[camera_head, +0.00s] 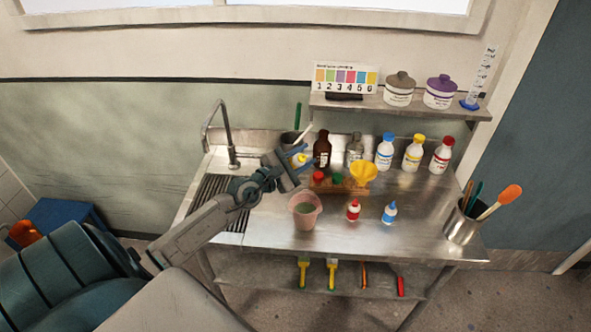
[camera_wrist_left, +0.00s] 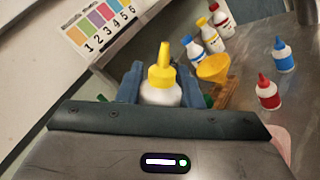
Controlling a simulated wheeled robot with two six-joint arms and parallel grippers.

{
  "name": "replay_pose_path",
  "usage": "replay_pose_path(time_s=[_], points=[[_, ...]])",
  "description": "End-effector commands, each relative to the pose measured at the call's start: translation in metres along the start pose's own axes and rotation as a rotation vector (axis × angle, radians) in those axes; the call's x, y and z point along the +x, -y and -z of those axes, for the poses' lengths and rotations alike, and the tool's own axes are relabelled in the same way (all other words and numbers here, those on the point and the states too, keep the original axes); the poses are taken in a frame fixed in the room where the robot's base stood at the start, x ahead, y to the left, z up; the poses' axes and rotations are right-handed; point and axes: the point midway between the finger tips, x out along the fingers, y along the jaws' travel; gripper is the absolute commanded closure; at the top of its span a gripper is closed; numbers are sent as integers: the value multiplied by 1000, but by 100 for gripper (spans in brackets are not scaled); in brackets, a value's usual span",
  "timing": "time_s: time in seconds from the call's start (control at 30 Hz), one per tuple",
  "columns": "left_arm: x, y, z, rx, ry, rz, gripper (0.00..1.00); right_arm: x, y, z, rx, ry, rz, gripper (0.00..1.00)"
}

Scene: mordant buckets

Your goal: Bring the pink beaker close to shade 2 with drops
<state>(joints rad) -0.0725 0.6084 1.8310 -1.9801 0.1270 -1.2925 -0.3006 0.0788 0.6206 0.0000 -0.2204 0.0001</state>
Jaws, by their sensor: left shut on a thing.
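The bottle (camera_head: 299,159) points nozzle up in the left wrist view. A red-capped dropper bottle (camera_head: 353,210) and a blue-capped dropper bottle (camera_head: 389,212) stand right of the beaker. The shade card (camera_head: 346,77), numbered 1 to 6, stands on the shelf; shade 2 is a green patch. My right gripper does not show.
A yellow funnel (camera_head: 363,172) sits in a wooden rack behind the small bottles. Larger capped bottles (camera_head: 413,153) and a brown bottle (camera_head: 322,149) line the back. A sink tap (camera_head: 226,140) stands left; a tool cup (camera_head: 462,224) stands right.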

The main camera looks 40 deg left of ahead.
Motion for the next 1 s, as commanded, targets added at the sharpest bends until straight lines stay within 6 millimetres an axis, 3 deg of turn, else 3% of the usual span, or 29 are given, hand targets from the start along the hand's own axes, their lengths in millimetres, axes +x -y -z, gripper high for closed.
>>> replay_pose_path(time_s=[0.8, 1.0], points=[[1, -14, -16, -572, -26, -1, 90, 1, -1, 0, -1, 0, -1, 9], [1, -15, -16, -618, -28, -1, 90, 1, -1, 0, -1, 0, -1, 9]])
